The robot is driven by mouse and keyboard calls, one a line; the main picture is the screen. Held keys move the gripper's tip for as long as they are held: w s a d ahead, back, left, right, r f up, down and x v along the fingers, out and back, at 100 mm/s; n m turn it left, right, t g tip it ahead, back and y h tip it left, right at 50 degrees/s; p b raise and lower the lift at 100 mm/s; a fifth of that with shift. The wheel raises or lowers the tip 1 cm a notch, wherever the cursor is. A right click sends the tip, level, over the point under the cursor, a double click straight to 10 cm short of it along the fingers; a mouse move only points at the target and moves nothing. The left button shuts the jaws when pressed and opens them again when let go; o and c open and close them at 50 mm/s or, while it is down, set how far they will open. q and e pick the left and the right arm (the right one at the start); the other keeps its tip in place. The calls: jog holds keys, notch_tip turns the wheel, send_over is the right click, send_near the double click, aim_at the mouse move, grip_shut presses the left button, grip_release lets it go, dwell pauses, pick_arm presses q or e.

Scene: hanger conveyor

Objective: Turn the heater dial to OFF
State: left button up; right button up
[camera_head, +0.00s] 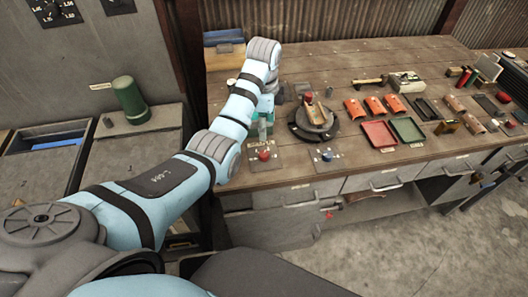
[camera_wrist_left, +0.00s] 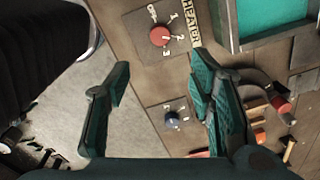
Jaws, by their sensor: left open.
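The heater dial is a round red knob (camera_wrist_left: 160,36) on a grey plate at the top of the left wrist view. Printed marks OFF, 1, 2 and 3 and the word HEATER stand around it. Where its pointer sits is too small to tell. In the head view the red knob (camera_head: 264,156) is near the bench's front edge, below my left wrist. My left gripper (camera_wrist_left: 160,68) is open and empty, its teal fingers apart. The dial appears beyond the fingertips, not between them, with no contact visible. My right gripper is not in view.
A blue dial (camera_head: 327,155) sits on another plate to the right, also in the left wrist view (camera_wrist_left: 173,118). A round dark fixture (camera_head: 314,122) stands behind it. Red (camera_head: 379,135) and green (camera_head: 408,129) trays lie farther right. A green cylinder (camera_head: 130,99) stands left.

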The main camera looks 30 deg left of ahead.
aim_at(264, 154)
pick_arm(q)
jog(key=f, duration=0.4)
jog(key=f+b, duration=0.1)
jog(key=f, duration=0.4)
jog(key=f+b, duration=0.1)
jog(key=f, duration=0.3)
jog(key=shift+w+a+f, duration=0.15)
jog(key=shift+w+f, duration=0.1)
jog(key=c, duration=1.2)
